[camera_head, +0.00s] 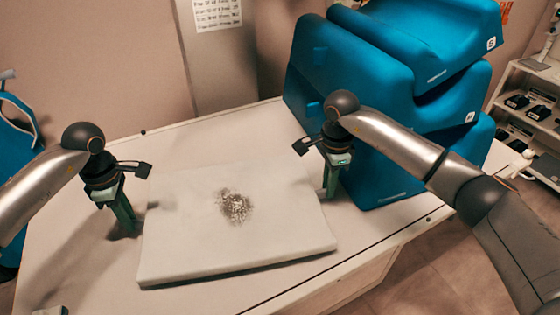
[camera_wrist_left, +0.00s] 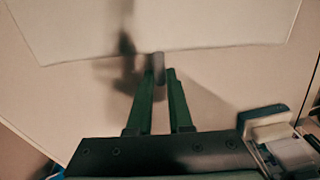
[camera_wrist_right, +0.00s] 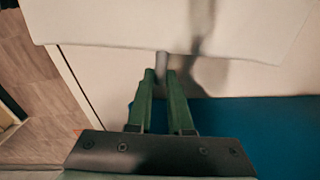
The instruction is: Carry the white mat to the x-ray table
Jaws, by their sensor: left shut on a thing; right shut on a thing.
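The white mat (camera_head: 185,245), a flat slab with a dark speckled patch in its middle, is over a pale tabletop (camera_head: 85,255) in the head view. I cannot tell whether it rests there or hangs just above. My left gripper (camera_head: 131,226) is at its left edge, shut on a short grey peg-like handle (camera_wrist_left: 158,62). My right gripper (camera_head: 329,192) is at its right edge, shut on a similar handle (camera_wrist_right: 162,60). The mat's edges also show in the left wrist view (camera_wrist_left: 200,22) and right wrist view (camera_wrist_right: 110,20). No x-ray table can be made out.
Large blue cushions (camera_head: 350,75) are stacked at the table's back right, close to my right gripper. A shelf (camera_head: 528,95) with dark items stands at the far right. A wall with a paper notice (camera_head: 217,13) is behind the table. Open floor (camera_head: 425,262) shows at the right.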

